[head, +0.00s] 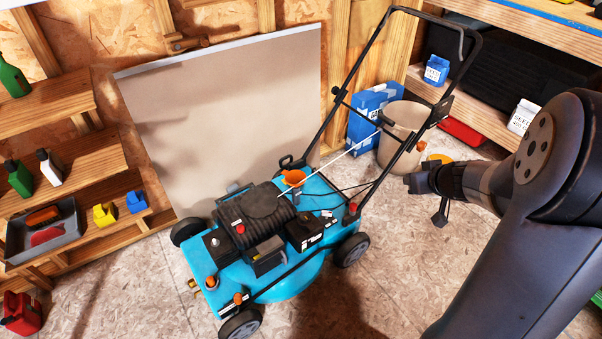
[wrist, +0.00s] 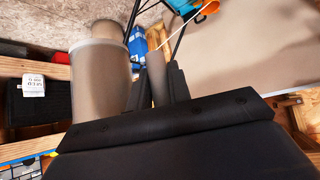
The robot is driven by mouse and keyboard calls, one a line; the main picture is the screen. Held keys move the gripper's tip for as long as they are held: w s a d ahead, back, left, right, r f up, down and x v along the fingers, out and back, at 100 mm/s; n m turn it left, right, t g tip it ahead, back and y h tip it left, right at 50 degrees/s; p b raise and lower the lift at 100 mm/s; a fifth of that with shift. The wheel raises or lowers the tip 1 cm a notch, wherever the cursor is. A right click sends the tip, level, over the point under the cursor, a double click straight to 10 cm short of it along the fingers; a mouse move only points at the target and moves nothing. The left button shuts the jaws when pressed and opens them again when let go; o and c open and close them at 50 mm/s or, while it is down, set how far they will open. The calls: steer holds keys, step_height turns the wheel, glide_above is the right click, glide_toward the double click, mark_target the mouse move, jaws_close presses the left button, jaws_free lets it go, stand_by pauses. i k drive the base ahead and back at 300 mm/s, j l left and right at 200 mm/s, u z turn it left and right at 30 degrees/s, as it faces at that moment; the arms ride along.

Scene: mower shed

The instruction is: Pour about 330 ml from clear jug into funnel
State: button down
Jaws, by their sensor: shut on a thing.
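The orange funnel (head: 294,178) sits upright on the blue mower (head: 285,285); part of it shows at the top edge of the wrist view (wrist: 209,9). My gripper (head: 415,183) is to the right of the funnel, beside the mower's handlebar. In the wrist view the jaws (wrist: 157,78) are closed around a grey-brown piece, which appears to be the jug's handle. A large pale cylinder beside them looks like the clear jug (wrist: 98,85). I cannot pick the jug out clearly in the head view. Its fill level cannot be told.
The mower's black handlebar (head: 366,93) rises between my gripper and the funnel. A beige bin (head: 398,140) and blue box (head: 365,108) stand behind it. Shelves hold a seed carton (head: 522,117) at right and bottles at left. A large board (head: 225,110) leans on the wall.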

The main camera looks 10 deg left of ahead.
mark_target(292, 178)
steer(key=i+l+u, duration=0.3)
steer(key=i+l, duration=0.45)
steer(key=i, duration=0.2)
steer(key=i+l+u, duration=0.15)
steer(key=i, duration=0.2)
